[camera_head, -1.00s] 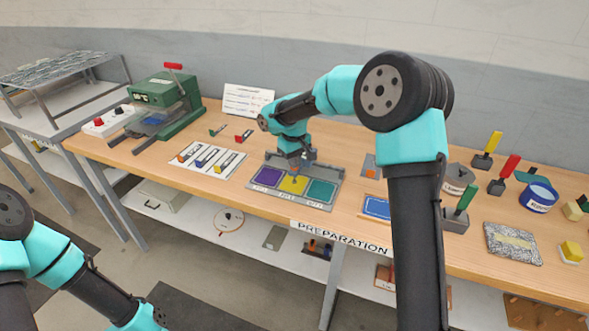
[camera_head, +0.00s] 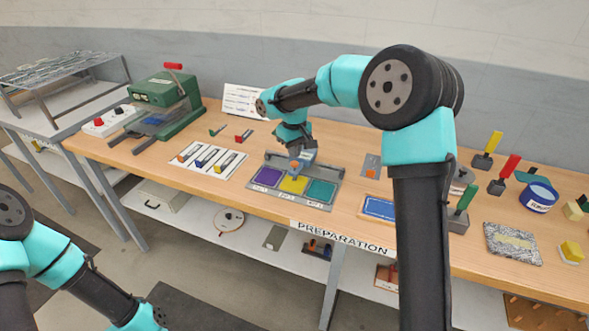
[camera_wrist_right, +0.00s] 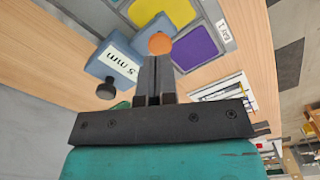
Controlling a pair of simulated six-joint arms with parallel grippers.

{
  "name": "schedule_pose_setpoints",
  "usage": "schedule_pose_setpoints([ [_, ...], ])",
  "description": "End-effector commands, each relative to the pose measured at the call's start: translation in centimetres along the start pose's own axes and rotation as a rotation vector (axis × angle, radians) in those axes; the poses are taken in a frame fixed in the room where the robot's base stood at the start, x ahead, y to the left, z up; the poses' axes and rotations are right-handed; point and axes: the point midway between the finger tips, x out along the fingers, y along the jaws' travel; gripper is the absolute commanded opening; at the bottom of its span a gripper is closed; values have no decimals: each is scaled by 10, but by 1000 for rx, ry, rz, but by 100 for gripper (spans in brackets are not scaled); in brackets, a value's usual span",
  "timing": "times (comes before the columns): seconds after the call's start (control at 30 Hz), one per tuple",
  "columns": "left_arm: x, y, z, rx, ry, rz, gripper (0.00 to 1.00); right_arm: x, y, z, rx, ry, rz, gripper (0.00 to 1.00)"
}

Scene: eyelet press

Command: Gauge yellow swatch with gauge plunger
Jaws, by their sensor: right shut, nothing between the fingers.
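The yellow swatch (camera_head: 293,185) lies in the middle bay of a grey three-bay tray (camera_head: 252,187), between a purple swatch (camera_head: 268,177) and a teal swatch (camera_head: 320,190). It also shows in the right wrist view (camera_wrist_right: 160,10). A blue-grey gauge block (camera_wrist_right: 118,60) labelled "5 mm" has a round orange plunger (camera_wrist_right: 160,43) and a black knob (camera_wrist_right: 107,88). My right gripper (camera_head: 297,163) is above the tray's back edge. In the right wrist view its fingers (camera_wrist_right: 156,62) are shut and empty, their tips by the plunger; contact is unclear. My left gripper is out of view.
A green press (camera_head: 168,100) stands at the back left, with a white card of small tools (camera_head: 208,160) between it and the tray. Stamps, a blue-rimmed tub (camera_head: 538,197) and a speckled pad (camera_head: 513,244) sit at the right.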

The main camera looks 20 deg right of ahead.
Motion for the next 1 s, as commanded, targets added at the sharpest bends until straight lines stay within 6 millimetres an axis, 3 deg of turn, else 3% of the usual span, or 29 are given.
schedule_pose_setpoints([
  [0.47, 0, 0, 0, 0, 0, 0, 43, -28, 0, 0, -1, 1, 1, 0],
  [1.0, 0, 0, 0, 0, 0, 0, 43, -28, -1, -1, -4, 5, 2, 0],
])
